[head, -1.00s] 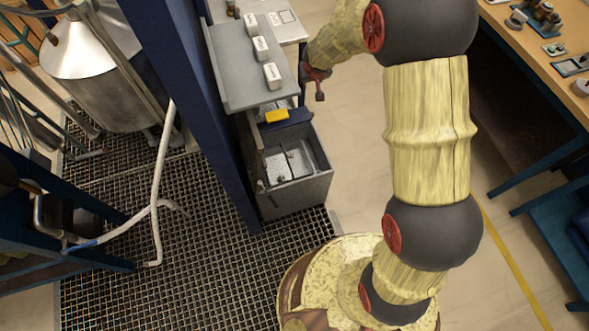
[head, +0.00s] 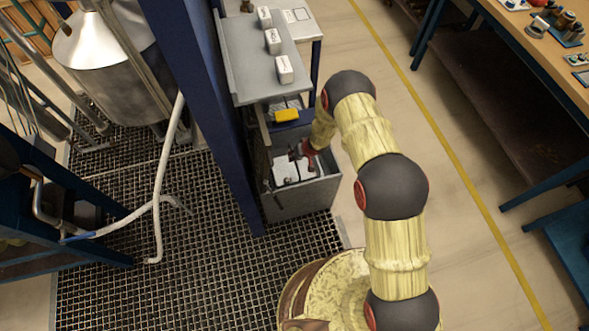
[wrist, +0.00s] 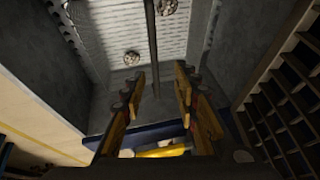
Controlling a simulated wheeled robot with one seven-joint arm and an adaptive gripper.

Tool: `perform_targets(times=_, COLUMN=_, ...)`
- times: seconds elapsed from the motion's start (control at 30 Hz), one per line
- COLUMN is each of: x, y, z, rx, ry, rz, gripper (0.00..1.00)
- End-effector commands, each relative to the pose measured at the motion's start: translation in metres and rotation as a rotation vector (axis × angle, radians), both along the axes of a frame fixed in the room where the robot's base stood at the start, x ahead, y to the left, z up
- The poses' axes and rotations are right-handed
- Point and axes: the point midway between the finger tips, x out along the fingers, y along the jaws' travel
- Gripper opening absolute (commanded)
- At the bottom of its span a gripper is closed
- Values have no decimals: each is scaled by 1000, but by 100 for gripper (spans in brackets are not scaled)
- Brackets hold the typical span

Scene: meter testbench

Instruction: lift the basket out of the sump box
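The sump box (head: 300,204) is a grey open-topped box on the grated floor, below the bench. The basket (head: 286,173) is a pale perforated tray inside it, partly hidden by my gripper (head: 303,151). In the wrist view the basket (wrist: 180,30) fills the top, with a dark bar (wrist: 152,45) running down over it. My gripper (wrist: 157,82) is open, its two fingers standing on either side of the bar's lower end. I cannot tell whether the fingers touch the bar; nothing is gripped.
A grey shelf (head: 255,76) with several white labelled blocks overhangs the back of the box. A yellow object (head: 286,115) sits just behind the box. A blue post (head: 213,120) stands close at its left. A pale hose (head: 157,215) lies on the grating. Floor at the right is clear.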

Motion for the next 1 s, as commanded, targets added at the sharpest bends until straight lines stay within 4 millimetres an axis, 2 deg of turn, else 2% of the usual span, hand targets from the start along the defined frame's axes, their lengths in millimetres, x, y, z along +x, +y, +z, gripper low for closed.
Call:
perform_targets(times=0.6, x=25, y=11, z=-67, rx=-1, ry=1, rz=0, gripper=30)
perform_targets(times=1.0, x=27, y=12, z=-68, rx=-2, ry=1, rz=-1, gripper=30)
